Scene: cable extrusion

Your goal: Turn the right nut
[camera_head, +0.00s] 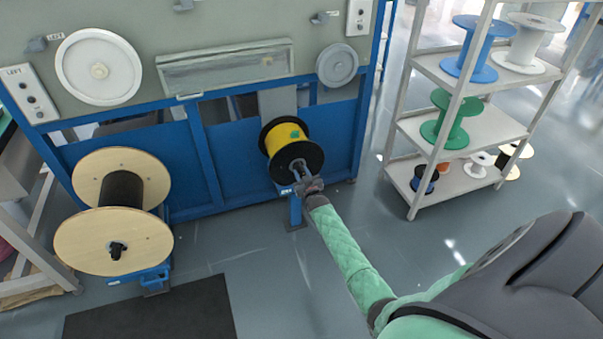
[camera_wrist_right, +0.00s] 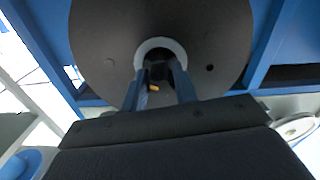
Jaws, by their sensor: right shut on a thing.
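The right nut (camera_wrist_right: 158,72) is a dark piece at the hub of the right spool, mostly hidden between my fingers. The right spool (camera_head: 283,133) has black flanges and a yellow winding, and hangs on the blue machine. Its black flange (camera_wrist_right: 105,40) with a pale hub ring fills the upper part of the right wrist view. My right gripper (camera_head: 299,170) reaches the front of this spool. Its two fingers (camera_wrist_right: 160,88) are shut on the nut at the hub. My left gripper does not show in either view.
A large wooden-flanged spool (camera_head: 115,240) with black cable sits on the left of the blue machine (camera_head: 235,145). A grey shelf rack (camera_head: 420,140) with coloured spools stands to the right. A dark mat (camera_head: 150,312) lies on open floor in front.

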